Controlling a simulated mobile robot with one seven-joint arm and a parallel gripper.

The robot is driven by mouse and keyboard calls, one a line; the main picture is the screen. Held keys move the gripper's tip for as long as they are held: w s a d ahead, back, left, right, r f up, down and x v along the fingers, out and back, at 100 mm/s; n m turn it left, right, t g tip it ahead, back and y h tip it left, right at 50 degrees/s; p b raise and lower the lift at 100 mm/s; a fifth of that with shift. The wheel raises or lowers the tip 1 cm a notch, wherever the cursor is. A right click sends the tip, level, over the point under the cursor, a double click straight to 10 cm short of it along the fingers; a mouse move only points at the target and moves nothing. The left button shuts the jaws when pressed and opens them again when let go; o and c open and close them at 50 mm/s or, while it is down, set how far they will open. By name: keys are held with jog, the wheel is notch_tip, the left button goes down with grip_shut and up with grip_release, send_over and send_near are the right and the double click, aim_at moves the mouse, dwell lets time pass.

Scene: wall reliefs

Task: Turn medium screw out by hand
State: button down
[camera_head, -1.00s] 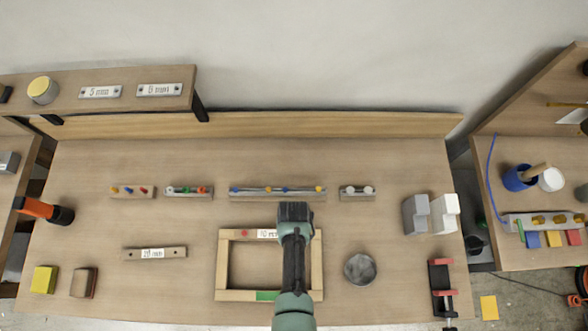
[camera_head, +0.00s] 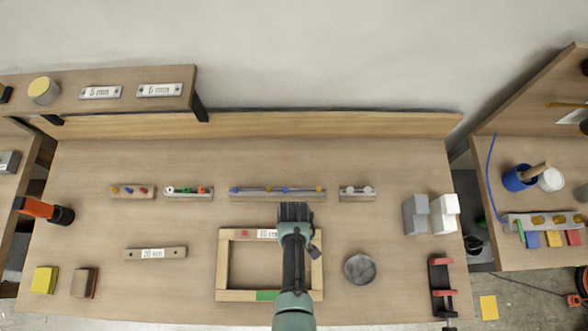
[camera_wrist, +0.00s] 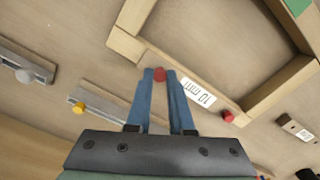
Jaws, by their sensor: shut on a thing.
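A wooden frame (camera_head: 222,265) lies on the bench with a white label reading 10 mm (camera_wrist: 198,91) on its far bar. One red screw head (camera_head: 244,233) sits left of the label; it also shows in the wrist view (camera_wrist: 228,116), right of the label. My gripper (camera_wrist: 160,77) is over the label's other end, its blue fingers shut on a second red screw (camera_wrist: 160,74). Only that screw's red head shows between the fingertips; how deep it sits is hidden. In the head view my arm covers this screw and part of the label.
Behind the frame stand strips with coloured pegs (camera_head: 278,191) and a short strip with pale knobs (camera_head: 357,193). A 20 mm strip (camera_head: 154,253) lies left, a round grey dish (camera_head: 360,269) right. A red clamp (camera_head: 441,285) is at the right edge. Bench between is clear.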

jog(key=shift+n, duration=0.3)
jog(key=c, duration=1.4)
grip_release()
grip_shut()
jog(key=shift+r, duration=0.5)
jog(key=shift+r, duration=1.75)
jog(key=shift+r, duration=0.15)
jog(key=shift+r, duration=0.9)
